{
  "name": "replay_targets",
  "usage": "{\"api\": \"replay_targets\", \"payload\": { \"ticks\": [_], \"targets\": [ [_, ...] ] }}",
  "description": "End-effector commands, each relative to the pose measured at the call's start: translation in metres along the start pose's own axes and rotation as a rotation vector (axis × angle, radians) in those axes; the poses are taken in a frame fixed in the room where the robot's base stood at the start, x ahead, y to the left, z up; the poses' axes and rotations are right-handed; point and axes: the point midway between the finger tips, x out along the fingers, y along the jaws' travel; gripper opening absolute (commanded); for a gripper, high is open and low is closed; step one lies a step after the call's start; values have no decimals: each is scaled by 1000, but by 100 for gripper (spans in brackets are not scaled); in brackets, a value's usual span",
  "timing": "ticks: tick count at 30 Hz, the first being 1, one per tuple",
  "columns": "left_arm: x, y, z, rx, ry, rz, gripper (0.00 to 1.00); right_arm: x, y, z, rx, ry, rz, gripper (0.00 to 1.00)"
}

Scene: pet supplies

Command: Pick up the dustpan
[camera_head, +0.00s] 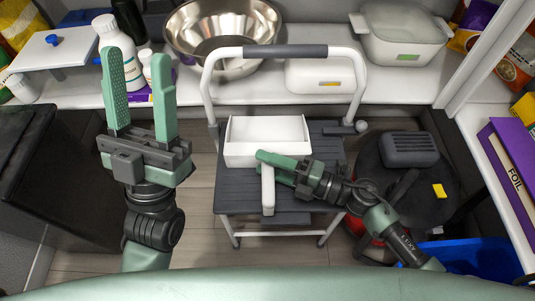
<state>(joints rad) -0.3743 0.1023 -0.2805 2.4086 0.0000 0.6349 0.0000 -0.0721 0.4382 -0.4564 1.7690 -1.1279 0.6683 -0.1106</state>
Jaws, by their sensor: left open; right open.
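A white dustpan (267,132) lies on the dark grey top of a step stool (236,200), its pan toward the back and its handle (268,198) pointing toward me. My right gripper (262,161) reaches in from the right at the dustpan's handle, close to where it joins the pan. One green finger lies over the handle; the other finger is mostly hidden, so contact cannot be told. The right gripper is open. My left gripper (137,55) is open and empty, raised at the left with its fingers pointing to the back, well apart from the dustpan.
The stool's white hoop with a grey grip (285,51) arches behind the dustpan. A steel bowl (222,62), white bottles (117,38) and a lidded white container (402,48) stand on the back shelf. A dark round object (437,195) and a blue bin (478,255) are at right.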

Motion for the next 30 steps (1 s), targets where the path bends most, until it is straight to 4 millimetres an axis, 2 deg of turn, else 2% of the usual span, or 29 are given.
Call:
{"api": "replay_targets", "payload": {
  "ticks": [5,6,11,12,25,30],
  "targets": [
    [0,0,-1,0,3,0,49,1,0,0,0,-1,0,49],
    [0,0,-1,0,3,0,49,1,0,0,0,0,0,46],
    [0,0,-1,0,2,0,49,0,0,0,0,-1,0,2],
    [0,0,-1,0,2,0,49,0,0,0,0,-1,0,0],
    [2,0,2,1,-16,0,49,0,3,0,-1,0,1,0],
    [2,-2,24,6,-131,-4,49,0,12,0,-2,-1,2,0]
  ]
}}
